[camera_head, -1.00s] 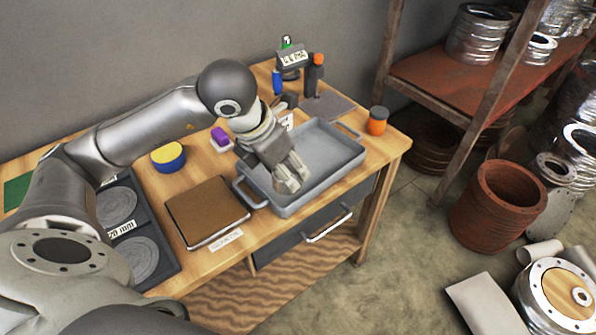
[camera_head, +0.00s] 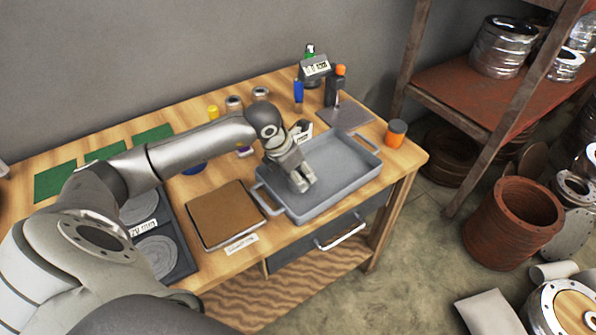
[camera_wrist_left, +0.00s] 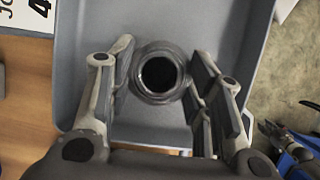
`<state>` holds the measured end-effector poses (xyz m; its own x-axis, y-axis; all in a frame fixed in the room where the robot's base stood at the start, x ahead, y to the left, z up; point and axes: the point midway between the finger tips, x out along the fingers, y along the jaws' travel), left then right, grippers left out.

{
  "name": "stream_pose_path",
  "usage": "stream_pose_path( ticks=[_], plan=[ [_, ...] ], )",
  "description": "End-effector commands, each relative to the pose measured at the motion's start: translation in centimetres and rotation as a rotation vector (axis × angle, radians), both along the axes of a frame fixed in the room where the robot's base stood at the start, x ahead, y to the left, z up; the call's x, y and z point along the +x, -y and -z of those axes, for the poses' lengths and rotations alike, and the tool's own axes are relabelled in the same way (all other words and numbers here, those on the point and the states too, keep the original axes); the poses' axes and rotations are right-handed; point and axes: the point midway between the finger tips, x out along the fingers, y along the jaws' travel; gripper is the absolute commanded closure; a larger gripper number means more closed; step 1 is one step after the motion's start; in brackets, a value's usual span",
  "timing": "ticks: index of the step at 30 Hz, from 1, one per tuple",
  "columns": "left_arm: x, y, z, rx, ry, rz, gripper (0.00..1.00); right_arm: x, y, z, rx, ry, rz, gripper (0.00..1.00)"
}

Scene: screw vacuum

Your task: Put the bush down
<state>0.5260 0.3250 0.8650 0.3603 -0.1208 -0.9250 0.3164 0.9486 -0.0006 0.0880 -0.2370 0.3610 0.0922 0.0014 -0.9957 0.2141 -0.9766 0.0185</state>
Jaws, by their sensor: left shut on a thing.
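The bush (camera_wrist_left: 158,72) is a dark grey ring with a round black opening, seen end-on in the left wrist view between the fingers of my left gripper (camera_wrist_left: 160,85). The left gripper is shut on it. In the head view the left gripper (camera_head: 302,183) points down over the left part of the grey tray (camera_head: 345,160); the fingers hide the bush there. The tray floor also fills the back of the left wrist view (camera_wrist_left: 140,25). I cannot tell whether the bush touches the floor. My right gripper is not in view.
A brown-topped square plate (camera_head: 222,213) lies left of the tray. The rest of the tray floor looks clear. Pliers (camera_wrist_left: 285,140) show at lower right in the wrist view.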

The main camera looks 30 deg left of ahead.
Motion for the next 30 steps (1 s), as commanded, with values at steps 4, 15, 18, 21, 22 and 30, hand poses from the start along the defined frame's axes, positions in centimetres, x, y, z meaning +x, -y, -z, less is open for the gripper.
stream_pose_path(
  ticks=[4,15,18,21,22,30],
  plan=[
    [0.15,-0.03,0.53,0.000,0.006,0.000,0.93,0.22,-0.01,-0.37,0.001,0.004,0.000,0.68],
    [0.05,-0.02,0.91,0.000,0.002,0.000,0.44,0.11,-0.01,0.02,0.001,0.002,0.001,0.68],
    [0.04,-0.02,0.92,0.000,0.002,0.000,0.32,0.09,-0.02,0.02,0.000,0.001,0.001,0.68],
    [0.04,-0.02,0.90,0.000,0.002,0.000,0.32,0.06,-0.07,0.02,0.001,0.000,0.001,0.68],
    [0.04,-0.02,0.90,0.000,0.002,0.000,0.32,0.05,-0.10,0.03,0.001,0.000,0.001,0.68],
    [0.05,-0.02,0.38,0.000,0.002,0.000,0.32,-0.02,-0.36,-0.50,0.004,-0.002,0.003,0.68]
  ],
)
